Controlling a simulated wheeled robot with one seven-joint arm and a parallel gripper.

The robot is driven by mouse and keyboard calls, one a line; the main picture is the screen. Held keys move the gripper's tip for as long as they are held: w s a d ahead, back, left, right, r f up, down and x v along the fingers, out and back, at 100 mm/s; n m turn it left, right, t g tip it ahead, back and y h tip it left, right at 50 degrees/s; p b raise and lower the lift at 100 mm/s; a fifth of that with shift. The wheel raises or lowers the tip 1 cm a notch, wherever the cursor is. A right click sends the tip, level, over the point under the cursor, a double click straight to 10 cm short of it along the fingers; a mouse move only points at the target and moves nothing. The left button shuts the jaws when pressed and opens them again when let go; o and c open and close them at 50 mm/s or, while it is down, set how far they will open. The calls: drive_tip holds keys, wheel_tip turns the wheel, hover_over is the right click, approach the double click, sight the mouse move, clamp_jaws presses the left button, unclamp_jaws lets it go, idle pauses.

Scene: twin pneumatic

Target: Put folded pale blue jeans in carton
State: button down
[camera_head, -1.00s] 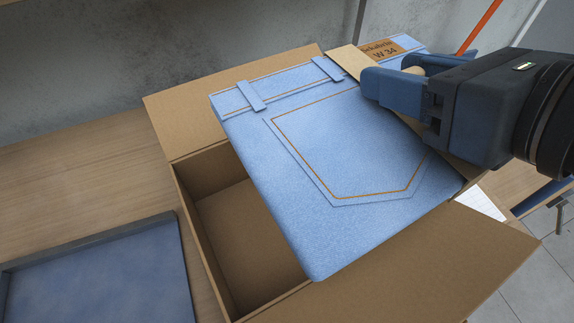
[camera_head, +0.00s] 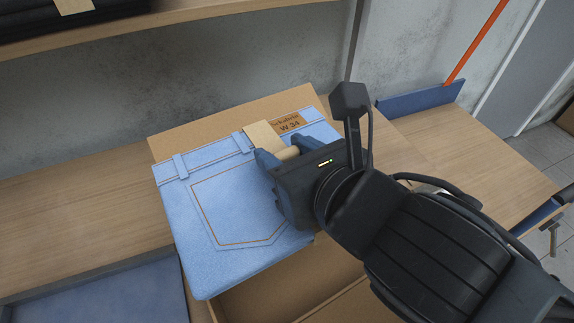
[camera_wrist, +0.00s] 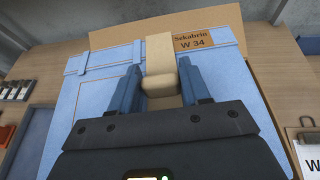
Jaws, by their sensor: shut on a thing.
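The folded pale blue jeans (camera_head: 215,205) have a stitched back pocket, belt loops and a tan label reading W 34. My gripper (camera_head: 283,155) is shut on the tan band (camera_head: 263,137) that runs over the waistband of the jeans. The wrist view also shows my gripper's fingers (camera_wrist: 163,88) on the band's raised tab, with the jeans (camera_wrist: 100,100) beneath. The jeans are over the open carton (camera_head: 250,295) and cover much of its opening. The carton's back flap (camera_head: 190,137) stands behind them. I cannot tell how far above the carton they are.
A blue tray (camera_head: 100,295) lies at the lower left on the wooden table (camera_head: 70,215). A shelf (camera_head: 180,20) with dark folded things runs above at the back.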

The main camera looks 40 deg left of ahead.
wheel_tip(320, 180, down, 3)
drive_tip(key=shift+f+p, duration=0.15)
drive_tip(key=shift+p, duration=0.25)
drive_tip(key=shift+f+b, duration=0.4)
drive_tip(key=shift+b, duration=0.1)
drive_tip(key=c, duration=0.5)
unclamp_jaws()
drive_tip(key=shift+r+p, duration=0.5)
drive_tip(key=shift+p, duration=0.15)
drive_tip(key=b+v, duration=0.3)
drive_tip(key=v, duration=0.7)
drive_tip(key=shift+d+f+b, duration=0.1)
drive_tip(key=shift+d+b, duration=0.15)
drive_tip(key=shift+b, duration=0.15)
drive_tip(key=shift+v, duration=0.75)
